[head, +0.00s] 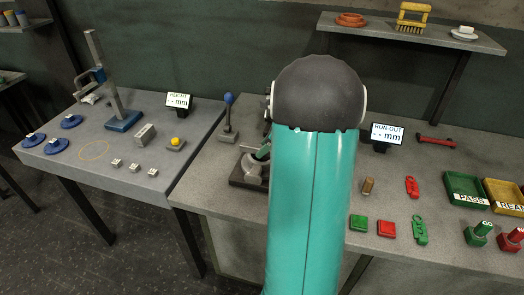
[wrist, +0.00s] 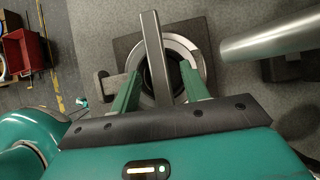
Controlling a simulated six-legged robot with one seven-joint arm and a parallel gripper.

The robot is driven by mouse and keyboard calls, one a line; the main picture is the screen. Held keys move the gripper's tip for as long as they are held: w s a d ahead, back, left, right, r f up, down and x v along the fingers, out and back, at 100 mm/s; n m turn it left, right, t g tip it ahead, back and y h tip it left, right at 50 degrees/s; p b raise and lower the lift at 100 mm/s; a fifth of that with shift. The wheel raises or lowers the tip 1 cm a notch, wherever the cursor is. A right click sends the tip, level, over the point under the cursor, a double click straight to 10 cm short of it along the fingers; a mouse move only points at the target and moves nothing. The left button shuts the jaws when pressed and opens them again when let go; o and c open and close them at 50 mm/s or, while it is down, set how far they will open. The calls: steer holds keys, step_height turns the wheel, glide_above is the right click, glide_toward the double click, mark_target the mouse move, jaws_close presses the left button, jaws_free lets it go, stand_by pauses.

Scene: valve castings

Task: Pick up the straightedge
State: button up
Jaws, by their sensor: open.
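In the wrist view a long grey metal bar (wrist: 155,50), which looks like the straightedge, lies between the two green fingers of my gripper (wrist: 160,80). The fingers stand apart on either side of it, and I cannot tell whether either one touches it. The bar crosses a round metal ring casting (wrist: 203,58) on a dark square base (wrist: 108,30). In the head view my teal arm hides most of this spot. Only part of the dark base (head: 246,181) shows left of the arm, and I cannot make out the bar there.
A thick grey cylinder (wrist: 265,38) reaches in from the right of the wrist view, close to the casting. In the head view a blue-knobbed lever (head: 228,115) stands left of my arm.

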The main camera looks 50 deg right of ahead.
steer(key=shift+w+f, duration=0.1)
steer(key=shift+f, duration=0.05)
jaws_close()
steer(key=shift+r, duration=0.2)
